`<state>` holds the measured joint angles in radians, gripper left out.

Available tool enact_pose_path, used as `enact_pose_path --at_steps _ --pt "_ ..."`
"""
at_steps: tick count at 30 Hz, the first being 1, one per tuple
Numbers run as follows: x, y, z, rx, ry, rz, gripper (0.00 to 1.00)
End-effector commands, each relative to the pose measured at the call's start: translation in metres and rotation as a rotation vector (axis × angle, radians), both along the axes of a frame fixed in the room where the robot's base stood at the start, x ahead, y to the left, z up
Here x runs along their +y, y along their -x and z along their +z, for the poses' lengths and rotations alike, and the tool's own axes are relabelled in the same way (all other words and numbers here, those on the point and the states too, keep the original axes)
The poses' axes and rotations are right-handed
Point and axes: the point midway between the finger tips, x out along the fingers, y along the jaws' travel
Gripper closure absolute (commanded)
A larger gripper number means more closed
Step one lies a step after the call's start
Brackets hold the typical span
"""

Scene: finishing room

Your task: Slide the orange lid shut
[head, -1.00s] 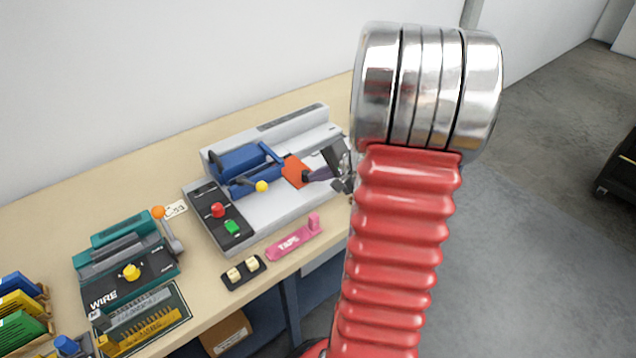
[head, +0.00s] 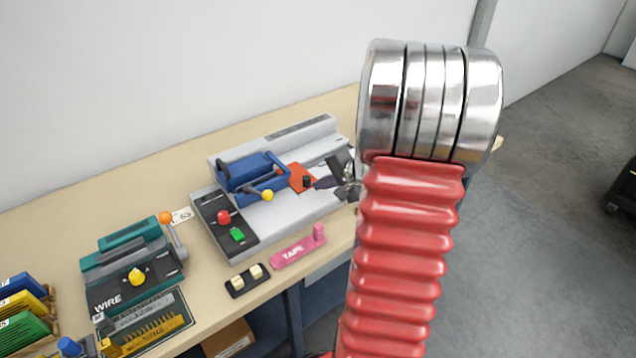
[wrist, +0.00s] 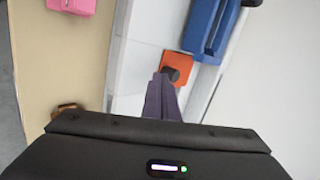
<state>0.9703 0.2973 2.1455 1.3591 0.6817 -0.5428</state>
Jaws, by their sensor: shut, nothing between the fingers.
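The orange lid (head: 301,178) is a small flat plate on the grey machine (head: 290,215), beside its blue clamp part. It carries a dark knob (head: 307,182). My gripper (head: 318,183) is shut, its dark fingers pointing left with the tips at or just beside the knob. In the wrist view the lid (wrist: 176,66) lies straight ahead of the shut fingers (wrist: 164,82), with the knob (wrist: 177,74) at their tips. I cannot tell whether they touch. Part of my gripper is hidden behind my red arm.
The blue clamp part (head: 250,170) with a yellow-knobbed lever adjoins the lid. A panel with red and green buttons (head: 237,234) is at the machine's left end. A pink tape holder (head: 298,250) and a switch block (head: 247,281) lie in front. A green wire machine (head: 135,270) stands left.

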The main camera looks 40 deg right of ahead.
Motion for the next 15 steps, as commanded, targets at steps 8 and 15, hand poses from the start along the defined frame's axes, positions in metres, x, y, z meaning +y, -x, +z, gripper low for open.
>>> enact_pose_path --at_steps 8,15 --pt "0.000 0.034 0.018 0.000 0.001 -0.001 1.00" --pt "0.000 0.060 0.044 0.000 0.001 0.002 1.00"
